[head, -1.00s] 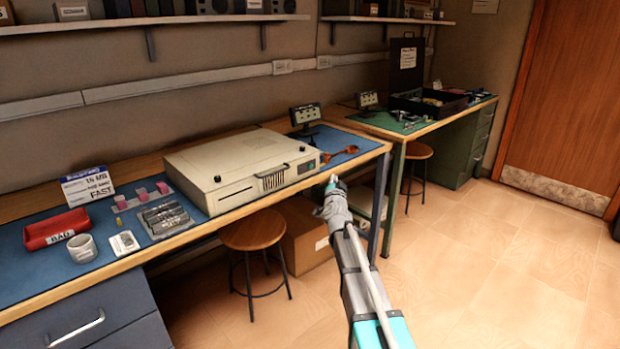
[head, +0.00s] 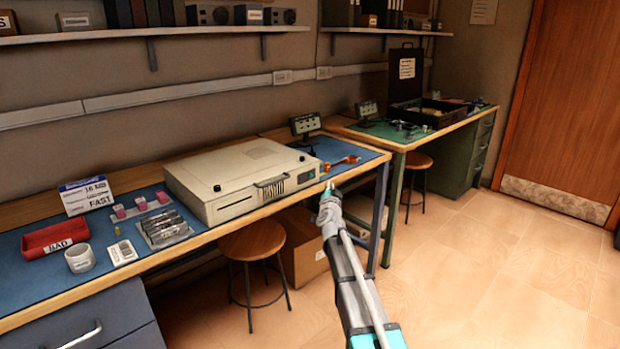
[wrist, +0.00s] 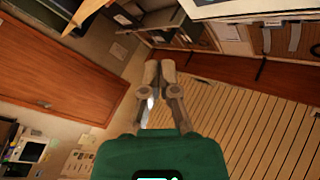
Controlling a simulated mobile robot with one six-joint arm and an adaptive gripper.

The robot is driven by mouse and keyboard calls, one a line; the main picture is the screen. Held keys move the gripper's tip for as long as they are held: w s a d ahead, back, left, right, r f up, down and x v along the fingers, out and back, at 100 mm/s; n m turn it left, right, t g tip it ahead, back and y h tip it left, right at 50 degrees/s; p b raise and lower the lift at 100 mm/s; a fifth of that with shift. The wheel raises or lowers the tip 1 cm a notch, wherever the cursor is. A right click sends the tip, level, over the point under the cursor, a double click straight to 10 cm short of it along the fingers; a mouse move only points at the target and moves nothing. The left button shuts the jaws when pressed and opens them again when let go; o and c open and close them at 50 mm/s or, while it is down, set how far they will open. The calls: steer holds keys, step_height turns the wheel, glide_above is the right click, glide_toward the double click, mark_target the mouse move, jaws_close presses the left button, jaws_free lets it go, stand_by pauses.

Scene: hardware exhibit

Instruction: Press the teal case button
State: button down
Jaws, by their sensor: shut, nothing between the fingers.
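A beige computer case (head: 240,178) lies flat on the blue-matted left bench, its front face towards the room. A small dark panel with a teal tint (head: 306,177) is at the right end of that face; the teal button itself is too small to make out. My gripper (head: 328,188) is just right of and in front of the case's right front corner, near the bench edge, apparently apart from the case. In the wrist view my gripper (wrist: 158,66) has its fingers together with nothing between them. The case's front is not recognisable in the wrist view.
A small display (head: 305,125) and an orange-handled tool (head: 340,162) are behind and right of the case. A stool (head: 252,240) stands below. The floor at right is clear.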

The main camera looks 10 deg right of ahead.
mark_target(314, 173)
steer(key=shift+w+a, duration=0.65)
steer(key=shift+w, duration=0.25)
steer(key=shift+w+a, duration=0.6)
steer(key=shift+w, duration=0.25)
steer(key=shift+w+a, duration=0.65)
steer(key=shift+w, duration=0.25)
steer(key=shift+w+a, duration=0.15)
steer(key=shift+w, duration=0.05)
steer(key=shift+w+a, duration=0.1)
steer(key=shift+w, duration=0.1)
steer(key=shift+w+a, duration=0.3)
steer(key=shift+w, duration=0.05)
stand_by(0.8)
steer(key=shift+s+d, duration=0.1)
steer(key=shift+s, duration=0.05)
steer(key=shift+s+d, duration=0.45)
steer(key=shift+s, duration=0.1)
stand_by(0.5)
steer(key=shift+s+d, duration=0.75)
steer(key=shift+s, duration=0.25)
steer(key=shift+s+d, duration=0.75)
steer(key=shift+s, duration=0.25)
